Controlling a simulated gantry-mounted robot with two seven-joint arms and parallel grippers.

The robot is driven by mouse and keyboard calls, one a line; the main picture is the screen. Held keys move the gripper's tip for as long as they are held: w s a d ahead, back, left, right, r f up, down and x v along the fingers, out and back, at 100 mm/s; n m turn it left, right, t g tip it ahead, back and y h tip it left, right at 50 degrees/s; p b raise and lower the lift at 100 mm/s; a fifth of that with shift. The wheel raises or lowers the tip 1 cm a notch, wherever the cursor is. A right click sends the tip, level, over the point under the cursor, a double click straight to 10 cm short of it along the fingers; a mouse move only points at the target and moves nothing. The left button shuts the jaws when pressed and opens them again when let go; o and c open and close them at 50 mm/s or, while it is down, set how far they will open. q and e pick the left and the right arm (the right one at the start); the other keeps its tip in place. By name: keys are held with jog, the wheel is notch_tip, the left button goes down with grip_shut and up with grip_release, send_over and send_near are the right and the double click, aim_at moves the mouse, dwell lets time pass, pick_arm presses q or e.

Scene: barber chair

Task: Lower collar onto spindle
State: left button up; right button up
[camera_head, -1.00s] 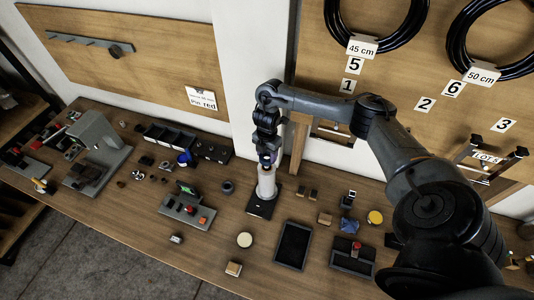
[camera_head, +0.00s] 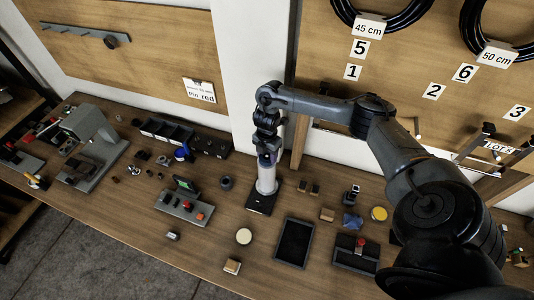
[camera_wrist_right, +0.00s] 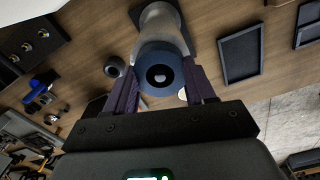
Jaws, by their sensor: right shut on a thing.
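The spindle (camera_head: 266,183) is a pale upright cylinder on a black base (camera_head: 260,204), on the bench in the middle of the head view. My right gripper (camera_head: 266,157) points down at its top. In the right wrist view, the right gripper (camera_wrist_right: 160,84) is shut on the blue collar (camera_wrist_right: 172,60), with one finger on each side. The collar lines up with the pale spindle (camera_wrist_right: 164,18) behind it, and a light spot shows inside its dark hole. I cannot tell whether the collar touches or encircles the spindle top. My left gripper is not in view.
A black tray (camera_head: 310,221) and a round pale disc (camera_head: 244,236) lie in front of the spindle. A small dark ring (camera_head: 226,183) stands close to its left. A fixture with red buttons (camera_head: 187,207) is farther left. The wall is close behind.

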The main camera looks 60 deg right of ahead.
dwell(0.4)
jog(key=o, duration=1.1)
jog(key=shift+r, duration=0.1)
notch_tip(320, 180, up, 11)
jog(key=p, duration=0.4)
jog(key=shift+f+p, duration=0.2)
jog(key=shift+p, duration=0.2)
